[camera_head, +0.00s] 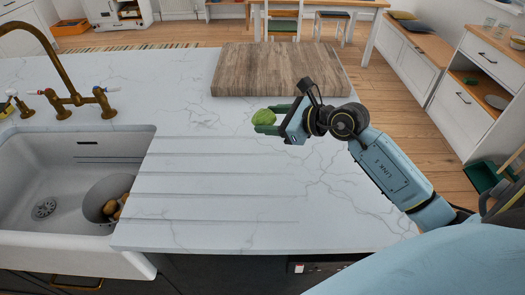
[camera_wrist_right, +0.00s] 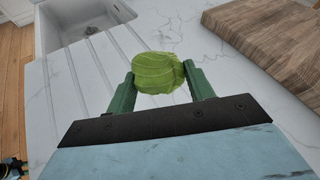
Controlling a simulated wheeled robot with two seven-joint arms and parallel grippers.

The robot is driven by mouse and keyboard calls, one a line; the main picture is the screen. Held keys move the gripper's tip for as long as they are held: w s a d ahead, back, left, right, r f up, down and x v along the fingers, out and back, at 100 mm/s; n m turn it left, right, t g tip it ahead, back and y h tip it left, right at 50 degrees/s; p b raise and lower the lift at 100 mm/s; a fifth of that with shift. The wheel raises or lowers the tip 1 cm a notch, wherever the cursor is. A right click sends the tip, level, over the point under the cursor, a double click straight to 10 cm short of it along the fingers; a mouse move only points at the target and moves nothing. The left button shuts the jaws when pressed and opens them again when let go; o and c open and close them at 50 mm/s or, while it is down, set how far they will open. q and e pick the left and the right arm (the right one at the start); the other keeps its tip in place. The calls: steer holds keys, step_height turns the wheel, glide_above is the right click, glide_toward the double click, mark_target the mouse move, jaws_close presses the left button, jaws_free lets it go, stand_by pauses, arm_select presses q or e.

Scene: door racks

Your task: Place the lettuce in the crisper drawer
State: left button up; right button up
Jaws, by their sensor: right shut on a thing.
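The lettuce (camera_head: 264,117) is a small round green head above the white marble counter in the head view. My right gripper (camera_head: 270,127) is shut on it. In the right wrist view the lettuce (camera_wrist_right: 158,72) sits between the two green fingers of my right gripper (camera_wrist_right: 160,88), with its far side hidden. The height of the lettuce over the counter is hard to tell. No crisper drawer can be made out.
A wooden board (camera_head: 280,72) lies behind the gripper on the counter. A white sink (camera_head: 40,165) with a brass tap (camera_head: 75,100) is at left, holding a grey bowl (camera_head: 98,198) with yellowish items. White cabinets (camera_head: 478,75) stand at right. The counter's front middle (camera_head: 230,205) is clear.

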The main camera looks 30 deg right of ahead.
glide_above(271, 155)
step_height(271, 155, down, 6)
steer(key=shift+d+f+b, duration=0.1)
steer(key=shift+f+b, duration=0.05)
steer(key=shift+b, duration=0.3)
arm_select(q)
steer(key=shift+s+a+f+b, duration=0.1)
steer(key=shift+s+f+b, duration=0.35)
steer(key=shift+f, duration=0.45)
arm_select(e)
steer(key=shift+f, duration=1.8)
arm_select(q)
steer(key=shift+s, duration=0.1)
arm_select(e)
steer(key=shift+f, duration=0.2)
steer(key=o, duration=0.9)
arm_select(q)
steer(key=shift+f, duration=0.1)
arm_select(e)
steer(key=shift+o, duration=0.2)
steer(key=shift+r, duration=0.15)
